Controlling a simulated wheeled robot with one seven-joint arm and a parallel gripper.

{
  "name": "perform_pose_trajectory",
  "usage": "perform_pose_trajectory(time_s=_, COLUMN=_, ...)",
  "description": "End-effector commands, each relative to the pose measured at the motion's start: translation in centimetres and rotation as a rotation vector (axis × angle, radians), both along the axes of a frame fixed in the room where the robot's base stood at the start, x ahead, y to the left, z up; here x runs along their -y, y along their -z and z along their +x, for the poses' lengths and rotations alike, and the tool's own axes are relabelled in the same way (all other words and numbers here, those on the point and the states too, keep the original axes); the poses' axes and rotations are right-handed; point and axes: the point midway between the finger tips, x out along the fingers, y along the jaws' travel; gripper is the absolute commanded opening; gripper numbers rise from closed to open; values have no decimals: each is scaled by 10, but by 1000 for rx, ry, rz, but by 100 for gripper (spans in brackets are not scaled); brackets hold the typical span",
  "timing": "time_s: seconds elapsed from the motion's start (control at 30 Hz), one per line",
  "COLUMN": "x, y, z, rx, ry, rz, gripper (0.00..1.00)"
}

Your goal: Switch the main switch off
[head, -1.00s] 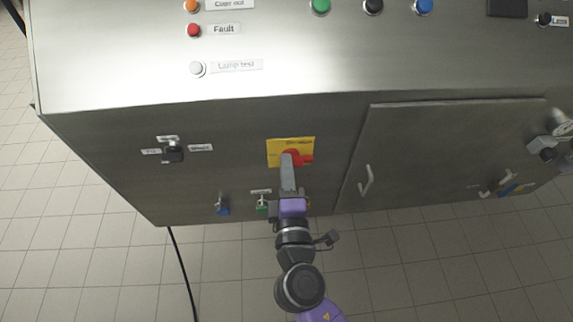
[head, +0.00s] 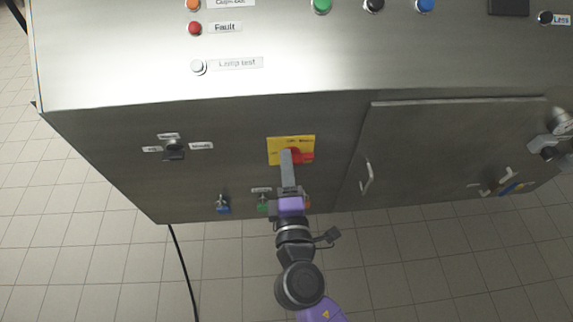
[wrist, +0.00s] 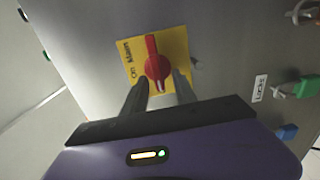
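The main switch is a red rotary handle (head: 301,156) on a yellow plate (head: 279,144) on the machine's front. In the head view the handle lies roughly level, its right end showing and the rest behind my gripper (head: 287,156). In the wrist view the red handle (wrist: 152,55) stands nearly upright in the picture, with "On" and "Main" printed to its left on the yellow plate (wrist: 178,46). My gripper (wrist: 161,82) has its fingers apart, one on each side of the handle's near end. Gaps seem to show beside the handle; contact is unclear.
A black selector switch (head: 173,151) sits to the left. Blue (head: 222,206) and green (head: 262,204) fittings sit low near my gripper. A closed door with a handle (head: 367,179) is to the right. The tiled floor in front is mostly clear.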

Motion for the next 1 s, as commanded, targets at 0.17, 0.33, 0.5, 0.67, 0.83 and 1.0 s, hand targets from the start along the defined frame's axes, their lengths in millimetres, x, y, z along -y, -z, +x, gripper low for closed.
perform_pose_trajectory(time_s=0.17, x=0, y=0, z=-2, rx=0, ry=1, rz=1, gripper=34)
perform_pose_trajectory(time_s=0.33, x=0, y=2, z=-21, rx=-1, ry=0, rz=0, gripper=34)
perform_pose_trajectory(time_s=0.5, x=0, y=3, z=-50, rx=-2, ry=0, rz=0, gripper=34)
perform_pose_trajectory(time_s=0.67, x=0, y=2, z=-70, rx=-1, ry=0, rz=0, gripper=34)
perform_pose_trajectory(time_s=0.83, x=0, y=1, z=-78, rx=0, ry=0, rz=0, gripper=34)
perform_pose_trajectory(time_s=1.0, x=0, y=0, z=-78, rx=0, ry=0, rz=0, gripper=34)
